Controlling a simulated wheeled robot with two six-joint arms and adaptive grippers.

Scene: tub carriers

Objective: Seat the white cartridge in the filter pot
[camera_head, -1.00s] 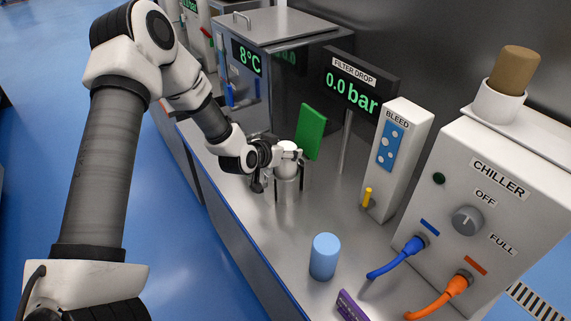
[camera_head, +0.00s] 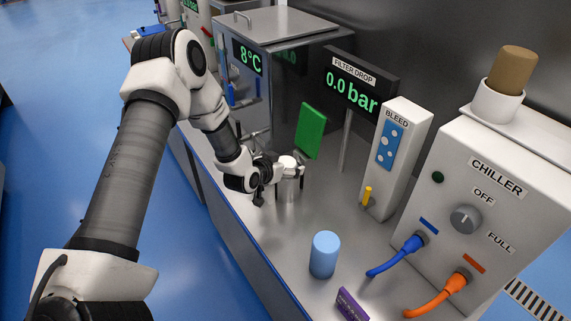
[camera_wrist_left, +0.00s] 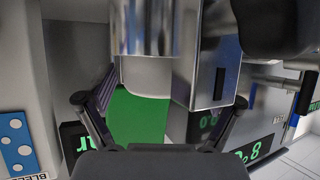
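The filter pot (camera_head: 287,189) is a shiny metal cylinder upright on the steel counter. The white cartridge (camera_head: 288,161) shows as a white top at the pot's mouth; how deep it sits is hidden. In the left wrist view the white cartridge (camera_wrist_left: 147,75) sticks out of the metal pot (camera_wrist_left: 142,27), which is at the top of the picture. My left gripper (camera_head: 281,178) is at the pot, its fingers on either side of the cartridge. In the wrist view the fingers (camera_wrist_left: 160,101) are spread wide, clear of the cartridge. My right gripper is not in view.
A green panel (camera_head: 310,131) stands behind the pot, beside the filter display (camera_head: 351,92) reading 0.0 bar. The bleed box (camera_head: 405,150) has a yellow lever (camera_head: 367,197). A light blue cylinder (camera_head: 325,256) and a purple block (camera_head: 350,304) stand nearer. A brown cylinder (camera_head: 513,70) tops the chiller (camera_head: 520,220).

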